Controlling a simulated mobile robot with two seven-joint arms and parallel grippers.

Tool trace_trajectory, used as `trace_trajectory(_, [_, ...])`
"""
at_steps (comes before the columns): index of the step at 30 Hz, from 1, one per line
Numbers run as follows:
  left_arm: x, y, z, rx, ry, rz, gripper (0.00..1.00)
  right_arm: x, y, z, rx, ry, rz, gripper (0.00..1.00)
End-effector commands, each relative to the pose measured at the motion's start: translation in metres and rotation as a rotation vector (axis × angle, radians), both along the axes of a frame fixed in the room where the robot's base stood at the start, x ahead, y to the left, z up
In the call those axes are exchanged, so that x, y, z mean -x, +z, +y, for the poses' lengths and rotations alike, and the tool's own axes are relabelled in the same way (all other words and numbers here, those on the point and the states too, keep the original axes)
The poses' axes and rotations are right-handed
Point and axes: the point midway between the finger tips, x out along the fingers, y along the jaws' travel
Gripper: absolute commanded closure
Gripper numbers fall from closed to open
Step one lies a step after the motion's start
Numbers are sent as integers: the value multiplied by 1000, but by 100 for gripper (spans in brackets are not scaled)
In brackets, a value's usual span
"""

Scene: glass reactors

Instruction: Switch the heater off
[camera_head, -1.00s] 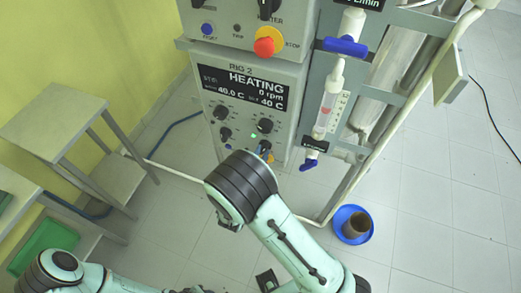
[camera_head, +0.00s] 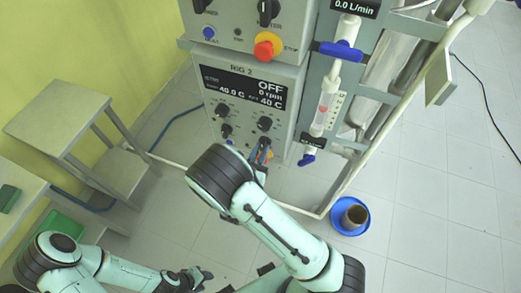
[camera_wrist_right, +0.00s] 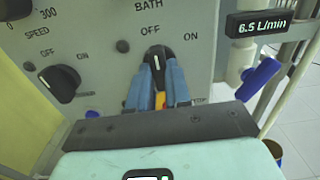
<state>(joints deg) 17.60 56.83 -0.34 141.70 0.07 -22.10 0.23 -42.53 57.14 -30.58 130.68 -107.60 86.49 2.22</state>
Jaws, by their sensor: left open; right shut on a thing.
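The heater panel of RIG 2 (camera_head: 243,92) stands in the middle of the head view; its display reads OFF, 0 rpm and 40 C. My right gripper (camera_head: 261,151) is at the lower right knob of this panel. In the right wrist view its blue fingers (camera_wrist_right: 157,88) are shut on the black BATH knob (camera_wrist_right: 158,60), one on each side. The knob's white mark points up towards the OFF label. My left gripper (camera_head: 201,278) is open and empty low in the head view, away from the panel.
A red emergency knob (camera_head: 266,47) is on the box above. Blue valves (camera_head: 342,49) and glass tubes stand to the right. A blue bowl (camera_head: 350,216) is on the floor; a grey table (camera_head: 65,112) stands left.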

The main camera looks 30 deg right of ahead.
Motion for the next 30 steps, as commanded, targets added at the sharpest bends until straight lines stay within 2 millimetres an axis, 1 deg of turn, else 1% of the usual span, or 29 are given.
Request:
trace_trajectory(5, [0,0,0,0,0,0,57,1,-1,0,2,1,5,100])
trace_trajectory(6, [0,0,0,0,0,0,57,1,-1,0,2,1,5,76])
trace_trajectory(8, [0,0,0,0,0,0,57,1,-1,0,2,1,5,56])
trace_trajectory(17, [0,-1,0,0,0,0,57,1,0,1,1,1,2,56])
trace_trajectory(20, [2,-2,0,0,0,2,57,5,-1,5,0,2,1,56])
trace_trajectory(23, [5,-6,0,0,0,6,57,14,-2,17,-1,4,2,56])
trace_trajectory(30, [14,-19,0,0,0,17,57,49,-3,58,0,7,3,56])
